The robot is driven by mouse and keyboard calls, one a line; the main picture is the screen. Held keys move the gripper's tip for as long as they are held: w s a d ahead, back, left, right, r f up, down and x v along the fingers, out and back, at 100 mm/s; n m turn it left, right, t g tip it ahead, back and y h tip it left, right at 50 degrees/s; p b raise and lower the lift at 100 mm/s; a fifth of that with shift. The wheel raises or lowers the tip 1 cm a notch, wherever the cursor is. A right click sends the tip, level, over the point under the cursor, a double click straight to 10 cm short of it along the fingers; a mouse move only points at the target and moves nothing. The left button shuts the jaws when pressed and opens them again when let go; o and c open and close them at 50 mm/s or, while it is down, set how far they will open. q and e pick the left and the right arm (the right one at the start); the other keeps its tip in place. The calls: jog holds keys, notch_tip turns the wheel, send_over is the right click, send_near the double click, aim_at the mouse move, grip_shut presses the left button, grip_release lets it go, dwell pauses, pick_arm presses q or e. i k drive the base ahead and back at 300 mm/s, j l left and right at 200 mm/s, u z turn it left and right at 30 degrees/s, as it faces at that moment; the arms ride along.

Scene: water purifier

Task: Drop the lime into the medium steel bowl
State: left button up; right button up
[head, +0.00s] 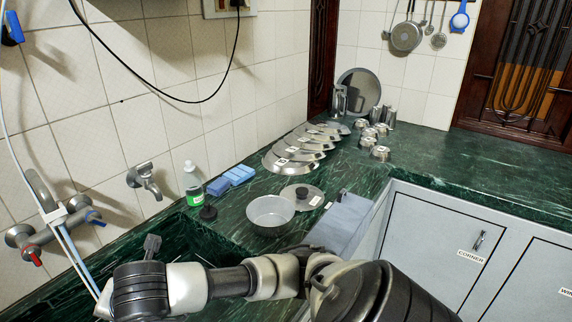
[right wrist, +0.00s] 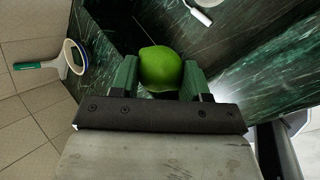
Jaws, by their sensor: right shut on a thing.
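The green lime (right wrist: 160,68) is between the two green fingers of my right gripper (right wrist: 160,78) in the right wrist view. The gripper is shut on it, and the lime is held over a dark recess beside green marble. The lime does not show in the head view. An open, empty-looking steel bowl (head: 270,216) stands upright on the green counter in the head view, just beyond my arm. I cannot tell how far the lime is from this bowl. My left gripper is not in view.
A steel lid (head: 302,196) with a dark knob lies right of the bowl. Small steel cups (head: 380,152) stand farther back. The right counter (head: 480,165) is clear.

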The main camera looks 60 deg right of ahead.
aim_at(276, 236)
jog(key=z, duration=0.45)
jog(key=k+l+z, duration=0.1)
jog(key=z, duration=0.3)
jog(key=l+z, duration=0.1)
jog(key=z, duration=0.8)
jog(key=i+l, duration=0.3)
jog(key=l, duration=0.15)
jog(key=i+l+u, duration=0.1)
jog(key=i+l, duration=0.55)
jog(key=l, duration=0.2)
jog(key=l+u, duration=0.1)
jog(key=u, duration=1.25)
jog(key=i+l, duration=0.05)
